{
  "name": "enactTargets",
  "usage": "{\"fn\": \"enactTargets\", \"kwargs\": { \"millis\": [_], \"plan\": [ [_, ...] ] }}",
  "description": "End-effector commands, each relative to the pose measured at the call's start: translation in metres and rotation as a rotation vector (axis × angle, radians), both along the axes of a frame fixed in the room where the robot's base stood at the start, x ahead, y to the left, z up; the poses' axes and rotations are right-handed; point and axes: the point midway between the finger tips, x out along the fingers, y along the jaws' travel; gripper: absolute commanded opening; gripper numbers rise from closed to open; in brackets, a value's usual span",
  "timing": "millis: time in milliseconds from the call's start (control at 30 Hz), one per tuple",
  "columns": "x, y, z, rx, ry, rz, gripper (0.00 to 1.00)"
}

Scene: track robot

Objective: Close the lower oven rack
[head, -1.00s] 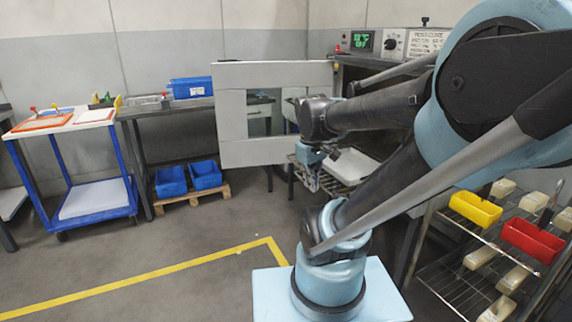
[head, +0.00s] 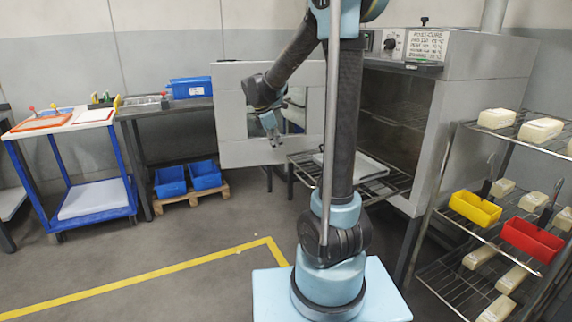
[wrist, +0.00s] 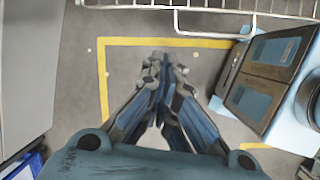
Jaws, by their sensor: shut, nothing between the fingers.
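The lower oven rack (head: 388,188) is a dark wire shelf, pulled out of the oven (head: 434,112) through its open front. A pale tray (head: 373,166) lies on it, partly hidden behind my arm. In the wrist view, the front wire edge of a rack (wrist: 205,12) crosses the top of the picture, beyond my fingertips. My gripper (head: 271,128) is left of the rack and a little above it, in front of the open oven door (head: 230,110). Its fingers (wrist: 163,68) are together and hold nothing. I see no contact with the rack.
The oven door stands open to the left of the oven. A wire shelf unit (head: 462,235) with a yellow bin (head: 475,208), a red bin (head: 532,240) and pale blocks stands at the right. The floor (head: 170,250) at the left front is clear.

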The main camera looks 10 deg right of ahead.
Motion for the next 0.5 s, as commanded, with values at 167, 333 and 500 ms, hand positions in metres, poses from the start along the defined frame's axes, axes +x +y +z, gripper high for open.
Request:
{"fn": "enactTargets", "kwargs": {
  "millis": [167, 333, 500],
  "plan": [
    [0.03, 0.019, -0.011, -0.046, 0.042, 0.133, 0.0],
    [0.041, 0.026, -0.017, -0.065, 0.062, 0.188, 0.0],
    [0.044, 0.022, -0.029, -0.067, 0.065, 0.194, 0.0]
  ]
}}
